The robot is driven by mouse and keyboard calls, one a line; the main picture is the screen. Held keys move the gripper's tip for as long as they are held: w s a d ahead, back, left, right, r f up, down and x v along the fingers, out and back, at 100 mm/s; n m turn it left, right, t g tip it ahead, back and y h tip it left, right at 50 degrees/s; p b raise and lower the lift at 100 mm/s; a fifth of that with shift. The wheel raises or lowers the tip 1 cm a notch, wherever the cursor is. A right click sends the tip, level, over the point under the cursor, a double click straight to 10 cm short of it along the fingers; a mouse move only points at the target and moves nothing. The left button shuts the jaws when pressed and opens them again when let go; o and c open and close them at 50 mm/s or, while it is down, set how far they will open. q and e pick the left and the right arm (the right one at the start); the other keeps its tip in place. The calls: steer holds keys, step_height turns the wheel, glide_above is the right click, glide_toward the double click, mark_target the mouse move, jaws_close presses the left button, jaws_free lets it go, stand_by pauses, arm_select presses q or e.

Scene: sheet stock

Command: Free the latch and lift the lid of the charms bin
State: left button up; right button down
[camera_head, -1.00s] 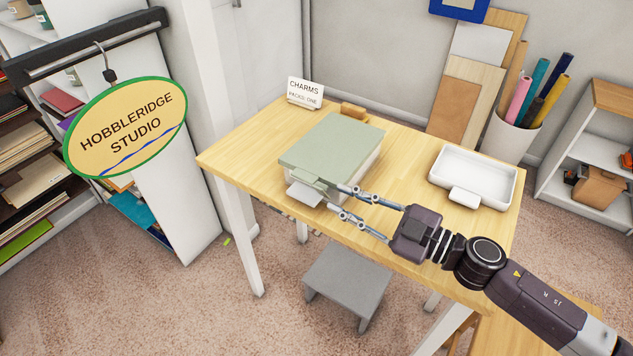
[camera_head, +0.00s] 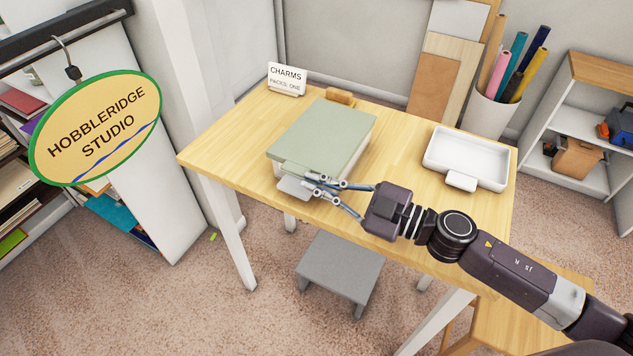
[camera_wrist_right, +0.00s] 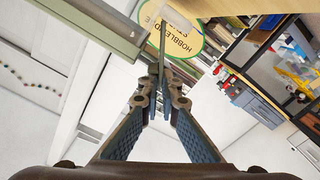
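The charms bin (camera_head: 345,172) is a pale box on the table with a flat sage-green lid (camera_head: 325,132), which lies down over it. A green lip and a pale grey tab (camera_head: 293,188) stick out at its front. My right gripper (camera_head: 313,183) is at the front of the bin, beside the tab. In the right wrist view its fingers (camera_wrist_right: 161,66) come together at the tips. I see nothing clearly held between them. The lid's green edge (camera_wrist_right: 95,25) shows at upper left there. The latch is not clearly visible. My left gripper is out of view.
A white tray (camera_head: 468,153) stands right on the table (camera_head: 400,133). A CHARMS sign (camera_head: 287,79) and a small wooden block (camera_head: 340,96) are behind the bin. A grey stool (camera_head: 342,265) is below. The hanging studio sign (camera_head: 95,128) is at left.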

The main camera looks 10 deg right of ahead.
steer(key=shift+s+f, duration=0.1)
steer(key=shift+a+n, duration=0.1)
steer(key=shift+n, duration=0.2)
steer(key=shift+s+a+f+n, duration=0.2)
steer(key=shift+s+f+n, duration=0.1)
steer(key=shift+n, duration=0.3)
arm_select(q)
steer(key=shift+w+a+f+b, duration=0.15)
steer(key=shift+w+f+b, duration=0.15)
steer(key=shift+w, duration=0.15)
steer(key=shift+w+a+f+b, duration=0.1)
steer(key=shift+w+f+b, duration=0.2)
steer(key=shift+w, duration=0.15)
arm_select(e)
steer(key=shift+s+a+f+n, duration=0.15)
steer(key=shift+s+f+n, duration=0.15)
steer(key=shift+n, duration=0.55)
steer(key=shift+s+a+f+n, duration=0.2)
steer(key=shift+f+n, duration=0.25)
steer(key=shift+n, duration=0.45)
steer(key=shift+s+a+f+n, duration=0.2)
steer(key=shift+f+n, duration=0.15)
steer(key=shift+n, duration=0.5)
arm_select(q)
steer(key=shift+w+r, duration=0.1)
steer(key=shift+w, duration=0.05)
arm_select(e)
steer(key=c, duration=2.2)
jaws_free()
